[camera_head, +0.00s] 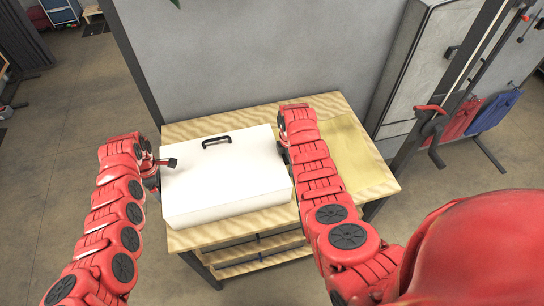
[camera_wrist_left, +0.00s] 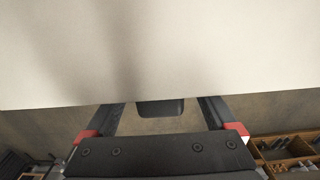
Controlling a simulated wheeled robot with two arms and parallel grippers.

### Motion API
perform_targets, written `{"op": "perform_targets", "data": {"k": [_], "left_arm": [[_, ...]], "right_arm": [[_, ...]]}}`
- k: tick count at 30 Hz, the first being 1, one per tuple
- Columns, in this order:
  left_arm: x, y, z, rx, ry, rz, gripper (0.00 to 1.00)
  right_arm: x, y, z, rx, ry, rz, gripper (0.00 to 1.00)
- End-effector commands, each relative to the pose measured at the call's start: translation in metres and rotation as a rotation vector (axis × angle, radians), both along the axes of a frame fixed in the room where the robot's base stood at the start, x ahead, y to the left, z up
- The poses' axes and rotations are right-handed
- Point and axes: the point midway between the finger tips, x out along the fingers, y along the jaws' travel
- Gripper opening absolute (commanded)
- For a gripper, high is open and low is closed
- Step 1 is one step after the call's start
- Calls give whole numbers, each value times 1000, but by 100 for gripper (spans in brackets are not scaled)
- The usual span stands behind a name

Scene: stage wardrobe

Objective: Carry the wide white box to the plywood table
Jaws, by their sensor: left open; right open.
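The wide white box (camera_head: 226,172) with a black handle on top rests on a table with a light plywood-grain top (camera_head: 366,160). My left gripper (camera_head: 165,164) is at the box's left side, with one dark finger showing by its edge. My right gripper (camera_head: 284,150) is at the box's right side, mostly hidden by its own arm. Both are open; I cannot tell whether they touch the box. In the left wrist view, the pale box wall (camera_wrist_left: 160,50) fills the upper part, just beyond the left gripper (camera_wrist_left: 160,112).
A yellowish flat patch (camera_head: 345,145) covers the table's right part. Slatted shelves (camera_head: 262,258) are below the top. A grey wall panel (camera_head: 260,55) stands right behind the table. A rack with red and blue cloths (camera_head: 490,110) stands at right. Floor is clear at left.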

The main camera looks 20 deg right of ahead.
Motion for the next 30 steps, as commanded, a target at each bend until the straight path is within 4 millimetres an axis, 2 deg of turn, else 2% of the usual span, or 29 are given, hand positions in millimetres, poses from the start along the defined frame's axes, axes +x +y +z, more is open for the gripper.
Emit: {"op": "perform_targets", "data": {"k": [5, 8, 19, 24, 30], "left_arm": [[0, -1, 11, 0, 0, -1, 90], [0, -1, 25, -3, -3, 2, 90], [1, 0, 100, 0, -6, 1, 90], [0, 0, 115, -2, -1, 0, 90], [-1, 0, 119, 0, 1, 1, 90]], "right_arm": [[0, 0, 0, 0, 0, 0, 90], [0, 0, 0, 0, 0, 0, 90], [0, 0, 0, 0, 0, 0, 90], [0, 0, 0, 0, 0, 0, 90], [0, 0, 8, 0, 0, -1, 90]]}}
